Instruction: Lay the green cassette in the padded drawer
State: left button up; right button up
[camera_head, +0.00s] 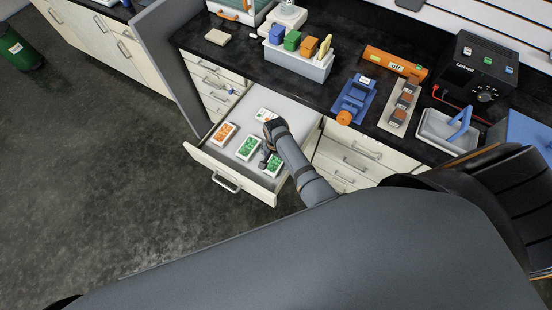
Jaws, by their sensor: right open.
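The padded drawer (213,149) is pulled open below the dark counter. Flat white cassettes lie in it: one with an orange face (223,133), one with a green face (248,148), another green-faced one (274,164) nearer the front right corner, and a mostly white one (266,115) at the back. My right gripper (266,160) is open, between the two green-faced cassettes; whether it touches either is too small to tell. Its arm covers the drawer's right part. A green block (292,40) also stands in a grey bin on the counter. My left gripper is not in view.
The grey bin (298,66) also holds blue and orange blocks. Right of it on the counter are a blue fixture (352,101), an orange bar (394,61), a black device (482,68) and a grey tray (445,130). Floor (110,170) left of the drawer is clear.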

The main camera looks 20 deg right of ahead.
aim_at(276, 160)
jog(key=shift+r, duration=0.35)
notch_tip(276, 160, up, 7)
jog(key=p, duration=0.7)
jog(key=shift+f+p, duration=0.1)
jog(key=shift+p, duration=0.2)
notch_tip(276, 160, up, 5)
jog(key=shift+f+b, duration=0.1)
jog(key=shift+b, duration=0.5)
